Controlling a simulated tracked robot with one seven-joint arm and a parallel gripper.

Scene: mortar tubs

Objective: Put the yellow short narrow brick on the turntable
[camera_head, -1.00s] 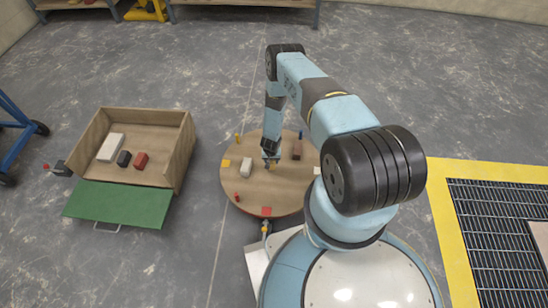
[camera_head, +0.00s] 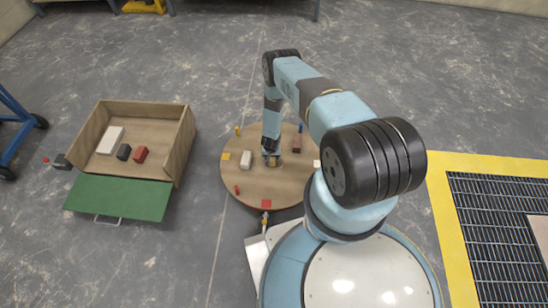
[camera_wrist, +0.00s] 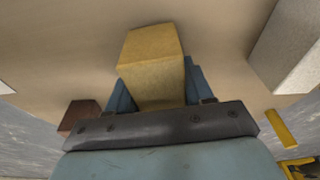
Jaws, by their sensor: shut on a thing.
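The turntable (camera_head: 243,194) is a round wooden disc in front of my base in the head view. My gripper (camera_head: 271,160) is over its middle, pointing down. In the wrist view my gripper (camera_wrist: 157,100) is shut on the yellow short narrow brick (camera_wrist: 150,55), which sits between the blue fingers. The turntable's surface (camera_wrist: 60,45) fills much of the wrist view behind the brick. I cannot tell whether the brick touches the turntable. The brick is mostly hidden by the gripper in the head view.
On the turntable stand a whitish brick (camera_head: 246,160), a brown brick (camera_head: 296,144) and small coloured pegs and patches around the rim. A wooden box (camera_head: 185,150) with a green flap (camera_head: 118,198) stands left, holding several bricks. A yellow-edged grating (camera_head: 490,230) lies right.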

